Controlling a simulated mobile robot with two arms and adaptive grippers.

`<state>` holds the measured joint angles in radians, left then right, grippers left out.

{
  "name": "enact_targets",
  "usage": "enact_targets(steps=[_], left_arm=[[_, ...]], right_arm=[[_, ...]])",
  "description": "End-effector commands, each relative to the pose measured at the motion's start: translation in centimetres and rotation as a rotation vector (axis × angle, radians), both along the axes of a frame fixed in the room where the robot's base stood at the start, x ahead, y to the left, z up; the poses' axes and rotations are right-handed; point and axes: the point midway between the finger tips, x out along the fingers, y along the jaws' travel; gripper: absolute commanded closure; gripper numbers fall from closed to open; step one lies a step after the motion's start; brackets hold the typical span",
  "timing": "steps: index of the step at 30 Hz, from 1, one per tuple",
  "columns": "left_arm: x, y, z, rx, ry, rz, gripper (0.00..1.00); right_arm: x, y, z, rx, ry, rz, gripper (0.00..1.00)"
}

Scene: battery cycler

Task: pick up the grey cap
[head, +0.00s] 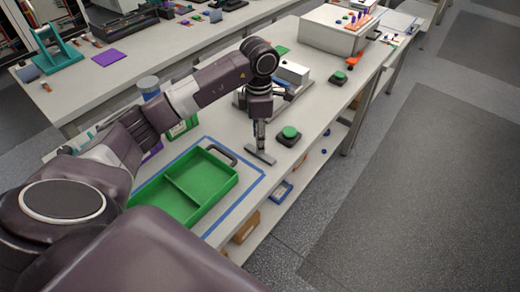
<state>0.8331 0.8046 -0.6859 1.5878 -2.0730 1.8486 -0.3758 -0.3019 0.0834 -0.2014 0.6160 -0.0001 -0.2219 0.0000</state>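My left gripper (260,147) points down over the near bench, close to its front edge, to the right of the green tray. Its fingers look narrow and close together from this angle, and I cannot tell whether they are open or shut. A small dark grey bar shows at its lower end; I cannot tell whether it is part of the gripper or a separate thing. I cannot make out a separate grey cap for certain. A jar with a grey-blue lid (148,82) stands farther back, partly behind my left arm. My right gripper is not in view.
A green two-part tray (187,192) lies inside a blue tape outline. A dark handle-like piece (222,154) is at its far corner. Black boxes with green buttons (289,134) (338,77) stand to the right. A white box (292,72) sits behind my gripper.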

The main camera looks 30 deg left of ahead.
Motion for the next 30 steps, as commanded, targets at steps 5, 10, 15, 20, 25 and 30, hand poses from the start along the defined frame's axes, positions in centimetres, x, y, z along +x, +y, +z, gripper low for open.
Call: enact_targets(steps=[5,10,15,20,25,30], left_arm=[[-0.3,-0.4,-2.0,-0.002,0.006,0.000,0.56],[-0.2,-0.4,-4.2,-0.001,0.003,0.000,0.56],[-0.1,-0.4,-4.7,-0.002,-0.001,0.000,0.56],[-0.1,-0.4,-4.7,-0.001,0.000,0.000,0.61],[-0.1,-0.4,-4.6,-0.001,0.000,0.000,0.79],[-0.1,-0.4,-4.6,-0.001,0.000,0.000,0.97]], right_arm=[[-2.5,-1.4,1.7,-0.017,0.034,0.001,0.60],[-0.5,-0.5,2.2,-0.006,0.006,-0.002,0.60],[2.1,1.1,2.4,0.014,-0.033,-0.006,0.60],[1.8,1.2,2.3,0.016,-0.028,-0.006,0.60],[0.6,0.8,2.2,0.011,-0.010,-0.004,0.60],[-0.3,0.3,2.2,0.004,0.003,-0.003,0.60]])
